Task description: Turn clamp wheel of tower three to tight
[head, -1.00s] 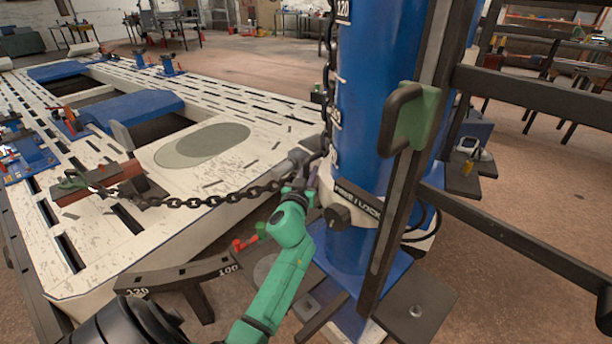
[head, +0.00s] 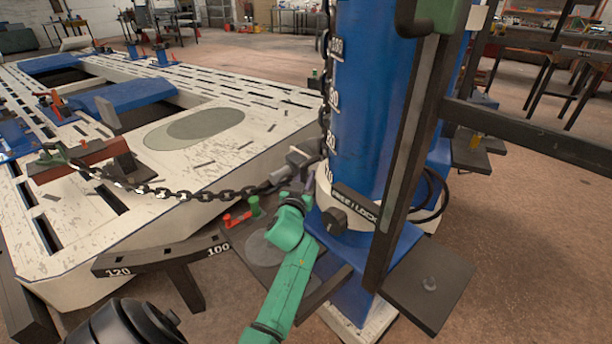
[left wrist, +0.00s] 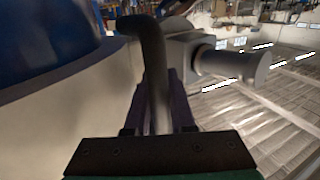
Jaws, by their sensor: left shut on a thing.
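The blue tower (head: 365,110) stands right of centre in the head view, with a white scale on its side. A pale collar (head: 355,245) rings its lower part, with a dark knob (head: 334,220) and a plate reading partly "LOCK" (head: 357,203). My left gripper (head: 309,185) is at the collar's left side. In the left wrist view its two fingers (left wrist: 158,105) are shut on a dark bent bar (left wrist: 152,45) beside the pale collar. I cannot tell whether this bar belongs to the clamp wheel. My right gripper is not in view.
A chain (head: 190,193) runs from a clamp on the slotted white bench (head: 130,235) to a grey fitting beside the tower. A dark upright post (head: 405,170) and rail (head: 545,135) stand right. A numbered arc (head: 165,258) lies front left.

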